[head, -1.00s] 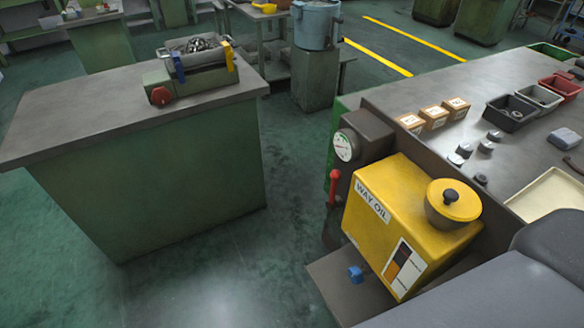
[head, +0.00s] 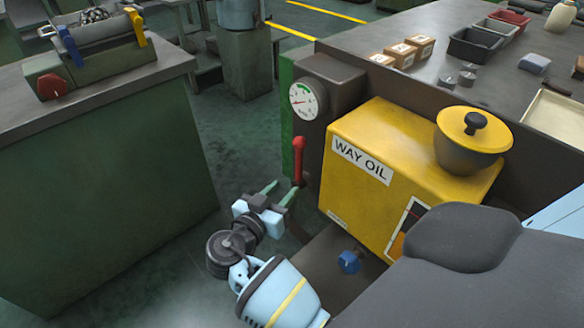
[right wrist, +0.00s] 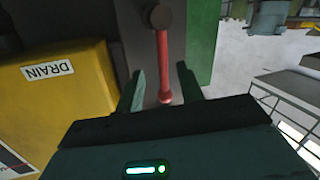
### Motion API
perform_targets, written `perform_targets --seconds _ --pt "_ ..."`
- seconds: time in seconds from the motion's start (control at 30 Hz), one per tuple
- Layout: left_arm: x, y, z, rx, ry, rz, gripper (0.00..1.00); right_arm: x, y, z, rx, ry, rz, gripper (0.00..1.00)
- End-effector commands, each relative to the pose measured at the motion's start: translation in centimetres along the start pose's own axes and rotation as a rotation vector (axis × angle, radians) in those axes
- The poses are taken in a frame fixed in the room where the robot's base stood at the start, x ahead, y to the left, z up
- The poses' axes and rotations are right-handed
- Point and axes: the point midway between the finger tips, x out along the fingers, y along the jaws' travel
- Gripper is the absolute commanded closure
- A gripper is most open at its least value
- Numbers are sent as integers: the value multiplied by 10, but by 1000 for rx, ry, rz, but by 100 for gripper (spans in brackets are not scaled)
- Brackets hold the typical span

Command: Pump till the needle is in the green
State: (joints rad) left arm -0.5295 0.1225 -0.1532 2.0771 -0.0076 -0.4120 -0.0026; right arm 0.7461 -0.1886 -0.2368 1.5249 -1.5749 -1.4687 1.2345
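The gauge (head: 303,100) has a white face with a green arc at its upper part; its thin needle is too small to read surely, but seems to point left, outside the green. The red pump lever (head: 299,160) hangs below it, beside the yellow WAY OIL tank (head: 400,150). My right gripper (head: 280,190) is open at the lever's lower end. In the right wrist view the lever (right wrist: 163,60) lies between the two spread fingers (right wrist: 162,82), with gaps on both sides. The tank (right wrist: 60,100) also shows there. My left gripper is out of view.
A blue knob (head: 348,262) stands on the ledge below the tank. A green bench (head: 90,180) with a vise-like fixture (head: 95,50) is at left. Boxes (head: 403,52) and bins (head: 475,44) sit on the machine top. Open floor (head: 225,150) lies between bench and machine.

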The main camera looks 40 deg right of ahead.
Motion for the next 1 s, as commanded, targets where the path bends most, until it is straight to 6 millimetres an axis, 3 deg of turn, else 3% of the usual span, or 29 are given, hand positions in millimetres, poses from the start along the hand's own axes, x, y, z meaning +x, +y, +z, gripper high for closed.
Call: perform_targets --seconds 0.1,0.2,0.47,1.0 --pt "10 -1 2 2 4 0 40 -4 -6 -26 103 70 69 63" --pt "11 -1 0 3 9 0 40 -6 -7 -38 148 102 98 63" --pt "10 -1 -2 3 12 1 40 -3 -6 -43 159 111 105 63" --pt "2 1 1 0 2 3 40 63 1 -50 158 111 104 63"
